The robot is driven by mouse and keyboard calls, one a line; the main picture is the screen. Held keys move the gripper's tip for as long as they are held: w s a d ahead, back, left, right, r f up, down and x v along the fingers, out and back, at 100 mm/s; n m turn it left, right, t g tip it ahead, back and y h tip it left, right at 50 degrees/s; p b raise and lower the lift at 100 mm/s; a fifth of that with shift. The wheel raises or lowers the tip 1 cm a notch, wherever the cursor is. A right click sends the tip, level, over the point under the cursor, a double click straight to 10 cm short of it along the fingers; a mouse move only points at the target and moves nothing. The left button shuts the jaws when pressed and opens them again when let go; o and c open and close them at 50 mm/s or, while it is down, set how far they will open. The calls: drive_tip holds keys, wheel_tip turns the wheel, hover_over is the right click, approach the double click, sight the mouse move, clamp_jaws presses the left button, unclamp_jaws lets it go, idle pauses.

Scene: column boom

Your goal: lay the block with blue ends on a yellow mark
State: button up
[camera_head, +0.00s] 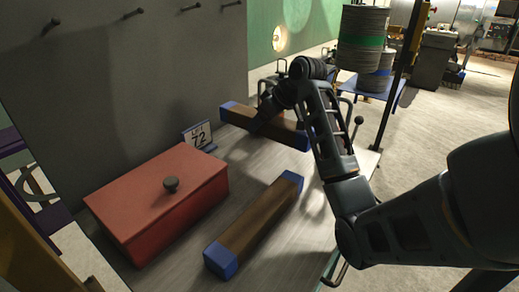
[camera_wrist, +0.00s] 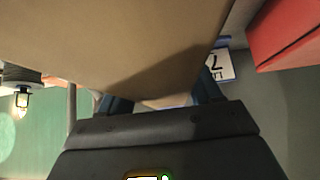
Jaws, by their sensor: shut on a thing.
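Two brown blocks with blue ends show in the head view. One block (camera_head: 240,120) is at the back of the grey table, and my gripper (camera_head: 262,122) is shut on it near its middle. Its brown face (camera_wrist: 150,45) fills the top of the wrist view, between my fingers. I cannot tell whether it touches the table or hangs just above it. The other block (camera_head: 257,222) lies slantwise on the table nearer the front, apart from my gripper. I see no yellow mark on the visible table surface.
A red box (camera_head: 160,195) with a dark knob stands at the table's left. A "72" card (camera_head: 199,136) stands behind it, near the held block's left end. A grey panel with pegs (camera_head: 130,70) rises behind. Bare table lies between the blocks.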

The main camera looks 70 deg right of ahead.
wheel_tip(320, 180, down, 9)
drive_tip(key=shift+f, duration=0.1)
idle(0.4)
drive_tip(key=shift+f, duration=0.1)
drive_tip(key=o, duration=1.6)
drive_tip(key=shift+c, duration=0.2)
